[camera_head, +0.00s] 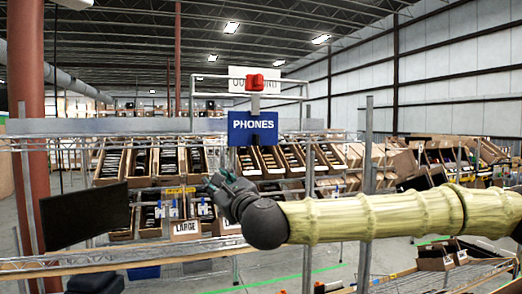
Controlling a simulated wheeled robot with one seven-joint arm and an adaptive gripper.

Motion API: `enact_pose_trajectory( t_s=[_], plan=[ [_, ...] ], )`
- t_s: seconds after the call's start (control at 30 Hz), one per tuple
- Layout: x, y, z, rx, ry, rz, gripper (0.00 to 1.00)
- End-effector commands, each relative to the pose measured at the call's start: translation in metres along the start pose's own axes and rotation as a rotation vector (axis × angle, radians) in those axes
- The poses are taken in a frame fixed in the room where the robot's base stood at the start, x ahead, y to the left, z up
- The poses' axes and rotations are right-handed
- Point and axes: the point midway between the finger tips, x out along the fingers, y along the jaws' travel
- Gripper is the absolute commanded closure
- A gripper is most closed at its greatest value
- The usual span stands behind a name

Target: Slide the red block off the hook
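A small red block-like thing (254,82) shows above the blue "PHONES" sign (252,128), in front of a white sign. It is too small to tell whether it hangs on a hook, and I cannot make out a hook. My gripper (217,181) is at the end of my arm, which reaches in from the right. It appears below and left of the blue sign in the picture, apart from the red thing. It is dark and small, so I cannot tell whether its fingers are open or shut. I see nothing held in it.
Shelves of tilted cartons (186,228) stand behind my gripper, some labelled "LARGE". A dark screen (86,216) is at the left, near a red-brown column (27,120). A metal post (368,150) rises right of the sign. A long rail (120,262) crosses the lower left.

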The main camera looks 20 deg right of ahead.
Motion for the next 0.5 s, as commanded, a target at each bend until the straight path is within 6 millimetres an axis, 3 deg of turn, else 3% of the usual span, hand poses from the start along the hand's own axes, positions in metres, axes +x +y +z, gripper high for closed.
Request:
enact_pose_trajectory(
  t_s=[0.03,0.2,0.33,0.5],
  plan=[
    [-0.006,-0.040,0.035,0.072,-0.037,-0.054,0.66],
    [-0.036,-0.131,0.111,0.276,-0.142,-0.171,0.66],
    [-0.056,-0.172,0.143,0.371,-0.195,-0.218,0.66],
    [-0.064,-0.192,0.158,0.417,-0.221,-0.239,0.66]
  ],
)
